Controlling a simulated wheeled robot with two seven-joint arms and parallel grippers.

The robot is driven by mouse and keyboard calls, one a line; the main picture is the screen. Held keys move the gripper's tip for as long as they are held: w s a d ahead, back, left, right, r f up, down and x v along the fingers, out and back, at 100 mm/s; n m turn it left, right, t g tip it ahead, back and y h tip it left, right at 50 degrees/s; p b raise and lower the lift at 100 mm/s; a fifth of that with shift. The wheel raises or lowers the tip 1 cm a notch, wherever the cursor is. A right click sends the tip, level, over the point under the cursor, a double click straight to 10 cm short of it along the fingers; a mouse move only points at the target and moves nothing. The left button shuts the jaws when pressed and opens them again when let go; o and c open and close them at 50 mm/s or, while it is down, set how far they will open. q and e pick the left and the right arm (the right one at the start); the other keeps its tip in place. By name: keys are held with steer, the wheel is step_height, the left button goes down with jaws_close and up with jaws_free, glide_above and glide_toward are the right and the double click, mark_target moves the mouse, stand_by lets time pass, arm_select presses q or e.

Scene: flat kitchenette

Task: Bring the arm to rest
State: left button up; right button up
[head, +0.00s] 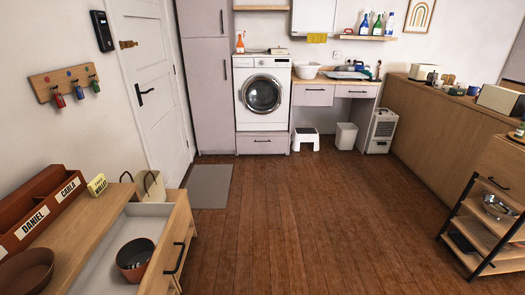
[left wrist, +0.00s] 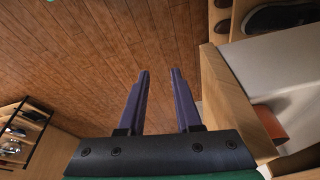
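My left gripper (left wrist: 159,75) shows in the left wrist view. Its two dark purple fingers are apart with nothing between them, and wooden floor lies behind them. The wooden edge of an open drawer (left wrist: 232,85) is to the right of the fingers, apart from them. Neither of my arms shows in the head view, and my right gripper is in no view.
The open drawer (head: 98,255) at the lower left holds a dark bowl (head: 135,254). A cabinet top (head: 75,215) carries a labelled organizer (head: 48,205). A shelf unit (head: 485,222) stands at right. The middle of the wooden floor (head: 290,220) is clear.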

arm_select(q)
step_height(320, 180, down, 21)
steer(key=s+g, duration=0.1)
steer(key=s, duration=0.2)
steer(key=s+a+f+g, duration=0.1)
steer(key=s+a+f, duration=0.2)
steer(key=s+f, duration=1.1)
steer(key=shift+s+f+b, duration=0.2)
steer(key=shift+s+b, duration=0.15)
steer(key=shift+s, duration=0.85)
steer(key=shift+a, duration=0.1)
